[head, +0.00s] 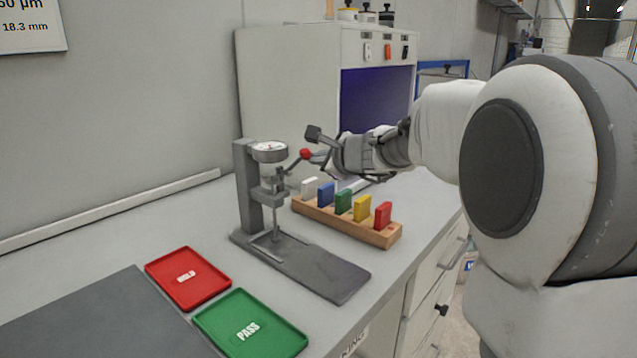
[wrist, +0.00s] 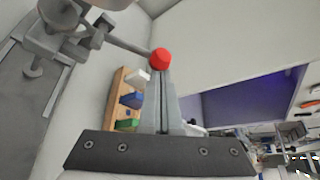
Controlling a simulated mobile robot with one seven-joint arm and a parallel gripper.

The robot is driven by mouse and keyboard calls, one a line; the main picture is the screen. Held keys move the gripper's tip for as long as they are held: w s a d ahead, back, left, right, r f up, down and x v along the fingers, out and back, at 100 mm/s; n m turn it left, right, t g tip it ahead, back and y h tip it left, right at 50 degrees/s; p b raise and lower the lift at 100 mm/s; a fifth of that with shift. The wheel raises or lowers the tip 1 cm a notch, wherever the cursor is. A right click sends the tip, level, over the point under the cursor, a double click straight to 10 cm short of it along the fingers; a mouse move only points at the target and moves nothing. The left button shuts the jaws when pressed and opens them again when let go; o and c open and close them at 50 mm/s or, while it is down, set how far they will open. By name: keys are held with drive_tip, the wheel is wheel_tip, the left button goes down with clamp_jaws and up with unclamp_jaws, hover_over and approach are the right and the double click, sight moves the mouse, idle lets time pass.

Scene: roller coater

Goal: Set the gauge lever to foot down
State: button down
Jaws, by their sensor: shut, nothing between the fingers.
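The gauge (head: 268,152) stands on a grey stand with a flat base plate (head: 310,268) on the bench. Its lever has a red knob (head: 305,153) and sticks out to the right, rising toward the knob. The knob also shows in the wrist view (wrist: 160,57), right at the tips of my fingers. My gripper (head: 318,155) is shut and empty, with its fingertips at the knob; I cannot tell if they touch it. The gauge foot (head: 276,235) is low over the base plate; any gap beneath it is too small to tell.
A wooden rack (head: 345,222) with several coloured blocks stands right of the gauge, below my gripper. A red HOLD tray (head: 188,278) and a green PASS tray (head: 250,323) lie in front. A white cabinet (head: 285,90) stands behind.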

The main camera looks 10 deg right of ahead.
drive_tip(key=shift+r, duration=0.1)
drive_tip(key=shift+r+p, duration=0.1)
drive_tip(key=shift+p, duration=0.25)
drive_tip(key=shift+r+p, duration=0.55)
drive_tip(key=shift+r, duration=0.15)
drive_tip(key=s+d, duration=0.4)
drive_tip(key=s, duration=0.4)
drive_tip(key=shift+d+r+b, duration=0.25)
drive_tip(key=shift+d+b, duration=0.15)
drive_tip(key=shift+b, duration=0.05)
